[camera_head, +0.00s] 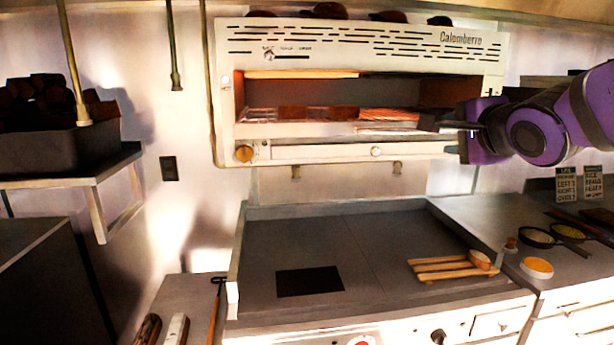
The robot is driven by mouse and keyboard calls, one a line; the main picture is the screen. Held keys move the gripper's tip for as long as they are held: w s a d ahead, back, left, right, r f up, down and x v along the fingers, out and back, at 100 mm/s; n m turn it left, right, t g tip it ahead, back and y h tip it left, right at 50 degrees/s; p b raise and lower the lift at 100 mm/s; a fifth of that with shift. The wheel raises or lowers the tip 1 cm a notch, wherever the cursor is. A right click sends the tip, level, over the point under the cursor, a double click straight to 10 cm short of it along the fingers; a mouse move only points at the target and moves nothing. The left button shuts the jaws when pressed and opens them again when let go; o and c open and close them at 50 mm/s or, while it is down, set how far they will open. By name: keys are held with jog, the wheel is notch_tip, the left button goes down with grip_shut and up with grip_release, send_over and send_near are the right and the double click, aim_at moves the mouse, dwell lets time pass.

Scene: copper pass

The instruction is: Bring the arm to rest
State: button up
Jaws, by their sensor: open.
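My purple arm (545,125) reaches in from the right edge. My gripper (442,125) points left at the right side of the oven's lower opening, below the heating slot. The gripper is dark and small in this view, and its jaws are open. I see nothing held between them. The white oven (350,45), marked "Calomberro", hangs on the wall behind. A reddish flat item (389,115) lies on the oven's shelf, left of the gripper and apart from it as far as I can tell.
Below is a grey griddle (345,235) with a dark square (310,281) and a wooden rack (450,268). Small pans (538,237) and a white bowl (537,268) stand on the right counter. A shelf with a dark bin (60,145) is at left. The griddle's middle is clear.

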jog(key=s+f+n+g, duration=0.5)
jog(key=s+n, duration=0.3)
jog(key=s, duration=0.2)
jog(key=s+f+n+g, duration=0.4)
jog(key=s+n+g, duration=0.1)
jog(key=s+n, duration=0.3)
jog(key=shift+s+d+f+n+h, duration=0.3)
jog(key=shift+s+d+f, duration=0.1)
jog(key=shift+s, duration=0.45)
